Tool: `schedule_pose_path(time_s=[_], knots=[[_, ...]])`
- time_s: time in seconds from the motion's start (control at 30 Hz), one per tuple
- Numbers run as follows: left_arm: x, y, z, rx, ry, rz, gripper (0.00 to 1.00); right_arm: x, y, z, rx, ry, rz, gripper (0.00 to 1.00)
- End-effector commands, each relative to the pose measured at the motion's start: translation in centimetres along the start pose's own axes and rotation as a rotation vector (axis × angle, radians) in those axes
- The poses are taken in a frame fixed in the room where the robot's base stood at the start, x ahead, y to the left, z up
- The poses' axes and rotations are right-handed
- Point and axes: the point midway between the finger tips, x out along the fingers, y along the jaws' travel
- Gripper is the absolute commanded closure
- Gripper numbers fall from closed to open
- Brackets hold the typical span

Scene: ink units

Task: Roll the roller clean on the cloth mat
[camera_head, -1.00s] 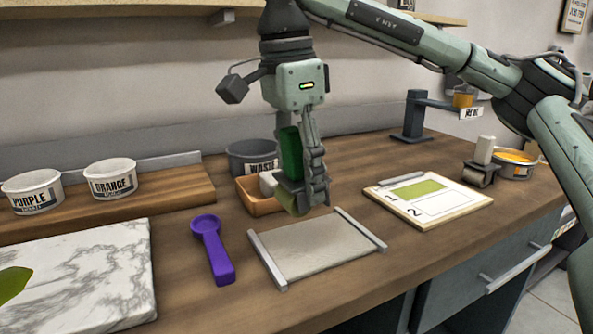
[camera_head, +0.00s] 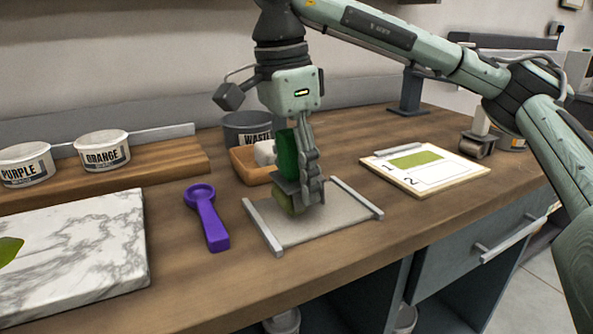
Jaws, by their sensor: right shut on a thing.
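My right gripper (camera_head: 302,172) points down and is shut on the green handle (camera_head: 288,155) of a roller. The roller's olive-green drum (camera_head: 288,202) is low over the left back part of the cloth mat (camera_head: 325,222); whether it touches the cloth is hard to tell. The mat is a flat beige cloth between two metal side bars and looks unstained where it shows. The fingers hide part of the roller and the back of the mat. My left gripper is out of view.
A purple scoop (camera_head: 207,217) lies left of the mat. A marble slab (camera_head: 85,255) with a green patch is at far left. Behind are an orange tray (camera_head: 243,168) and a waste tub (camera_head: 240,130). A numbered board (camera_head: 455,172) and another roller (camera_head: 477,146) are at right.

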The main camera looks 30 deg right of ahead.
Motion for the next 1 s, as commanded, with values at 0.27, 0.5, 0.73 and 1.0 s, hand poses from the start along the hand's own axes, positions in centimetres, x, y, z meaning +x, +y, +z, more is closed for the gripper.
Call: schedule_pose_path(time_s=[0.27,0.5,0.73,1.0], knots=[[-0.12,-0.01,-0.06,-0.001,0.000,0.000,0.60,0.00,-0.01,0.00,0.000,0.000,-0.001,0.73],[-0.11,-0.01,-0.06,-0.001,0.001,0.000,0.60,-0.01,-0.01,-0.01,0.000,0.000,-0.001,0.73],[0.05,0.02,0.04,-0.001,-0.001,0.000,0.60,0.19,-0.01,0.02,0.000,0.000,-0.001,0.73],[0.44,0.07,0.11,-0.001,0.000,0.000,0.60,0.69,-0.01,0.08,0.000,0.000,-0.001,0.73]])
